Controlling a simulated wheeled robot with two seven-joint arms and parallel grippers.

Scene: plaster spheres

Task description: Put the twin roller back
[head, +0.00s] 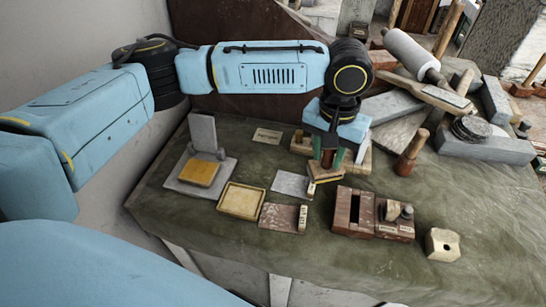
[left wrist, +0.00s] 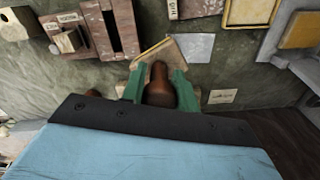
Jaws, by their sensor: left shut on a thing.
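My left gripper (head: 327,157) points down over the middle of the green-covered table. Its green fingers are shut on the brown handle of a tool, which I take for the twin roller (head: 325,174). In the left wrist view the brown handle (left wrist: 158,88) stands between the fingers, with a tan wooden part (left wrist: 160,52) beyond it. The tool's rollers cannot be made out, and I cannot tell whether it touches the table. A pale wooden piece (head: 301,144) shows just behind the gripper, partly hidden by it. My right gripper is not in view.
A reddish box with an open slot (head: 354,212) stands at front right, near a pale block with a hole (head: 442,245). A yellow tray (head: 240,200) and grey stand (head: 203,150) lie left. A brown-handled tool (head: 410,152), white roller (head: 411,54) and grey slabs crowd the back right.

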